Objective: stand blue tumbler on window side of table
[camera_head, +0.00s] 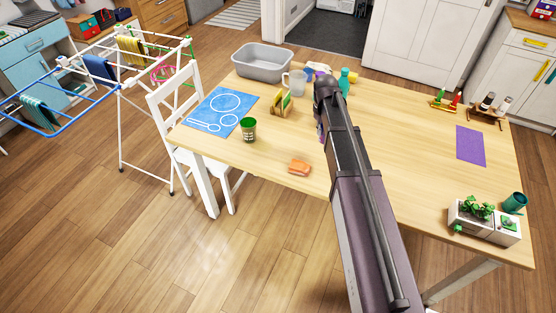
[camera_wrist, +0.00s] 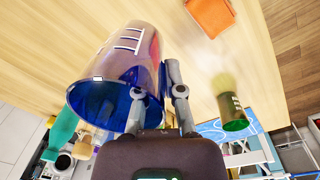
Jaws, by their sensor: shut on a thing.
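The blue tumbler (camera_wrist: 112,62) is see-through with white marks on its side. In the wrist view it lies tilted at the left of my fingers, its open rim toward the lower left. My gripper (camera_wrist: 169,75) is shut on it near its right-hand wall; I cannot tell whether one finger is inside. In the head view my arm hides the gripper and most of the tumbler. The wooden table (camera_head: 405,165) stretches beneath my arm. No window shows in either view.
A green cup (camera_head: 249,129), an orange cloth-like piece (camera_head: 300,168) and a blue place mat (camera_head: 222,112) are left of my arm. A grey basin (camera_head: 262,64) stands behind. A purple mat (camera_head: 470,145) and planter (camera_head: 484,221) are right. Bare tabletop lies between.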

